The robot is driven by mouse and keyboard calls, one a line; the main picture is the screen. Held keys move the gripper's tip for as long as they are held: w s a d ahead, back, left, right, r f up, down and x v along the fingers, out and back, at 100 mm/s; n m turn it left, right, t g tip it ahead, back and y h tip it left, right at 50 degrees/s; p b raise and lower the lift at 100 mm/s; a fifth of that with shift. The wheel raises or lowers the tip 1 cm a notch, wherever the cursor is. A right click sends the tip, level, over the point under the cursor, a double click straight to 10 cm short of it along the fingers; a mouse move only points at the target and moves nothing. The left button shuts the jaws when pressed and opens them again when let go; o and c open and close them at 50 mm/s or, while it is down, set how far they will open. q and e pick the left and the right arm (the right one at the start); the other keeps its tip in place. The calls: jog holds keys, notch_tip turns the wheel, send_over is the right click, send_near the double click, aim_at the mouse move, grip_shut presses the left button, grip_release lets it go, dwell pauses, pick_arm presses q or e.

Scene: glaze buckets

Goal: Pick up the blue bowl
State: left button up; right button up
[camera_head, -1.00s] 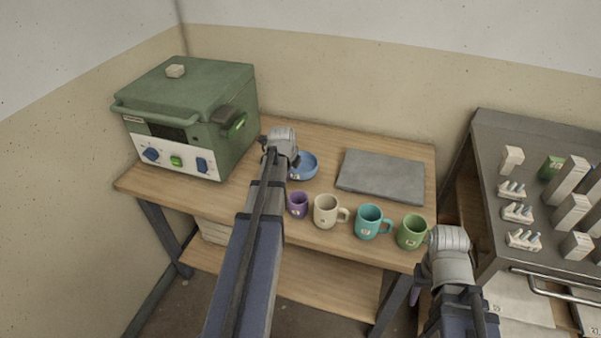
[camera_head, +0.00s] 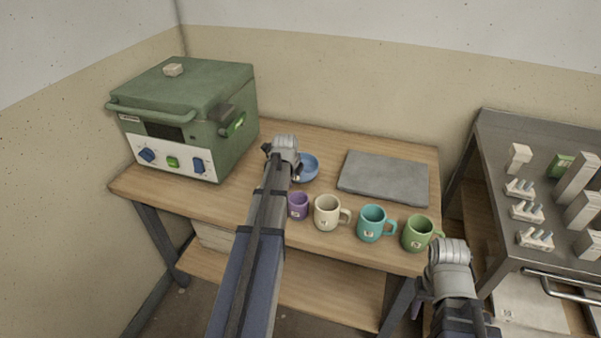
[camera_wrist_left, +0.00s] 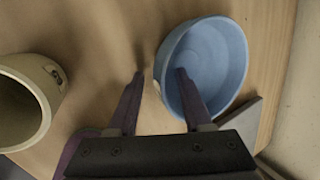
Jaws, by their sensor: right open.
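The blue bowl (camera_head: 309,168) stands upright on the wooden table, partly hidden behind my left wrist. In the left wrist view the bowl (camera_wrist_left: 222,62) looks empty. My left gripper (camera_wrist_left: 158,76) is open at the bowl's near rim: one finger overlaps the bowl's inside, the other is outside it. Nothing is seen clamped between the fingers. In the head view the left wrist (camera_head: 285,150) hides most of this gripper. My right gripper (camera_head: 416,308) is low at the table's right front, mostly hidden by its own wrist, away from the bowl.
Purple (camera_head: 298,206), cream (camera_head: 326,213), teal (camera_head: 371,223) and green (camera_head: 417,234) mugs line the front edge. A grey slab (camera_head: 384,178) lies right of the bowl. A green kiln (camera_head: 187,110) stands left. A metal table (camera_head: 500,150) with white pieces is at right.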

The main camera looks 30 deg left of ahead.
pick_arm(q)
grip_shut()
dwell(1.2)
